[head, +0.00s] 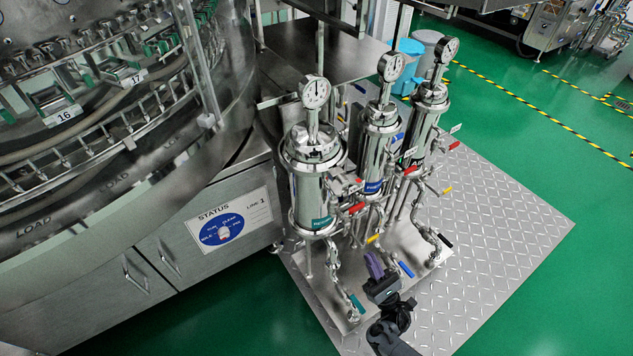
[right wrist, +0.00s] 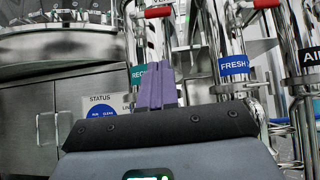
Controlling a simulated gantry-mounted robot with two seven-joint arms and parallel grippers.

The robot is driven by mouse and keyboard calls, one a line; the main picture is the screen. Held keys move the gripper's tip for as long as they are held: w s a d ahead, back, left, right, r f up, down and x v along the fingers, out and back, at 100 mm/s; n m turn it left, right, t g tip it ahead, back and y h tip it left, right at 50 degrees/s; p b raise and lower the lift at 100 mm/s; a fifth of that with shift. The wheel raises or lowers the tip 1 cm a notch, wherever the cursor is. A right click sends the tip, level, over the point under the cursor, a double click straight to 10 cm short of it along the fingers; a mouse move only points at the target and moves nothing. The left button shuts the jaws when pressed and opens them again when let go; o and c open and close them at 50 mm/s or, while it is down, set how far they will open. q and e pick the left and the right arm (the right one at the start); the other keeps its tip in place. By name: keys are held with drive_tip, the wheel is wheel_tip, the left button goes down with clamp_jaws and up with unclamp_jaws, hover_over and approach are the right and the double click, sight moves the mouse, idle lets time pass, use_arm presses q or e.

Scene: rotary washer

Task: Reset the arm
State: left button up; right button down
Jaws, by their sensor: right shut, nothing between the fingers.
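My right gripper (head: 374,264) has purple fingers and shows at the lower middle of the head view, in front of the filter housings. In the right wrist view the purple fingers (right wrist: 156,84) are together and point up and forward, with nothing between them. The gripper appears apart from the pipes and valve handles near it, though the exact gap is hard to judge. My right arm comes in from the bottom of the head view. My left gripper is in neither view.
Three steel housings with gauges stand close by: left (head: 316,185), middle (head: 380,150) and right (head: 430,115). A blue valve handle (head: 406,269) is beside my gripper. The rotary washer (head: 215,115) fills the left. The diamond plate (head: 500,230) at right is clear.

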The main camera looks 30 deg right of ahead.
drive_tip(key=s+r+m+h+p, duration=0.1)
drive_tip(key=s+r+m+p, duration=0.1)
drive_tip(key=s+r+p, duration=0.85)
drive_tip(key=w+d+r+m+g+h+p, duration=0.1)
drive_tip(key=w+r+m+g+h+p, duration=0.3)
drive_tip(key=r+m+p, duration=0.6)
drive_tip(key=w+d+r+m+g+h+p, duration=0.2)
drive_tip(key=r+m+g+h+p, duration=0.35)
drive_tip(key=r+m+p, duration=0.5)
drive_tip(key=a+r+m+g+y+p, duration=0.4)
drive_tip(key=a+r+m+g+y, duration=0.25)
drive_tip(key=a, duration=0.45)
drive_tip(key=s+a+m+g+y, duration=0.1)
drive_tip(key=s+a+m+g, duration=0.1)
drive_tip(key=s+m+g, duration=0.3)
drive_tip(key=s+a+m+g+y, duration=0.1)
drive_tip(key=s+a+g, duration=0.1)
drive_tip(key=s, duration=0.5)
wheel_tip(320, 180, up, 38)
drive_tip(key=p, duration=3.7)
drive_tip(key=shift+m, duration=0.3)
